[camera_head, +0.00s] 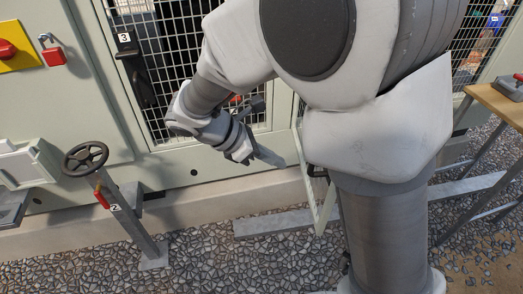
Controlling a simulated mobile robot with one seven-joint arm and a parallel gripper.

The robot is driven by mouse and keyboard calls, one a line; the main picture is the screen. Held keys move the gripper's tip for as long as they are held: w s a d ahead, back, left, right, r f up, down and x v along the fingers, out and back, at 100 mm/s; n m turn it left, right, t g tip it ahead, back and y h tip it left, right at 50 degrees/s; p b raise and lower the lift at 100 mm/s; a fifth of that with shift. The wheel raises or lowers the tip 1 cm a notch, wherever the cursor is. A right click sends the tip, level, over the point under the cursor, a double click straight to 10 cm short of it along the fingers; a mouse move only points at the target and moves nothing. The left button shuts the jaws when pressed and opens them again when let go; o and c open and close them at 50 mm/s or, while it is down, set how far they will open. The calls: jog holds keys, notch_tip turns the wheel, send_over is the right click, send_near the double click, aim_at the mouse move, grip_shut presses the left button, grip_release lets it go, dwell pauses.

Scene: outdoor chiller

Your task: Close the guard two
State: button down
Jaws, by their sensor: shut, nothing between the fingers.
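A pale green framed guard (305,165) stands swung out from the machine front, seen nearly edge-on. My own body hides much of it, and no number shows on it, so I cannot tell if it is guard two. My gripper (272,158) is shut and empty, left of this frame and in front of the machine's lower panel. It appears apart from the frame, though depth is hard to judge. A mesh guard marked 3 (175,45) with a black handle (126,42) is at upper left and looks closed.
A black handwheel (85,158) on a post marked 2 stands at left. A red switch on a yellow plate (14,48) and a red padlock (53,55) are at upper left. A wooden table (490,98) is at right. Gravel (215,265) and a low rail (270,223) lie below.

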jog(key=shift+w+d+f+b, duration=0.25)
jog(key=shift+d, duration=0.65)
jog(key=shift+w+d+f+b, duration=0.2)
jog(key=shift+w+d+f, duration=0.1)
jog(key=shift+d, duration=0.6)
jog(key=shift+w+d+f+b, duration=0.25)
jog(key=shift+d, duration=0.65)
jog(key=shift+d, duration=0.1)
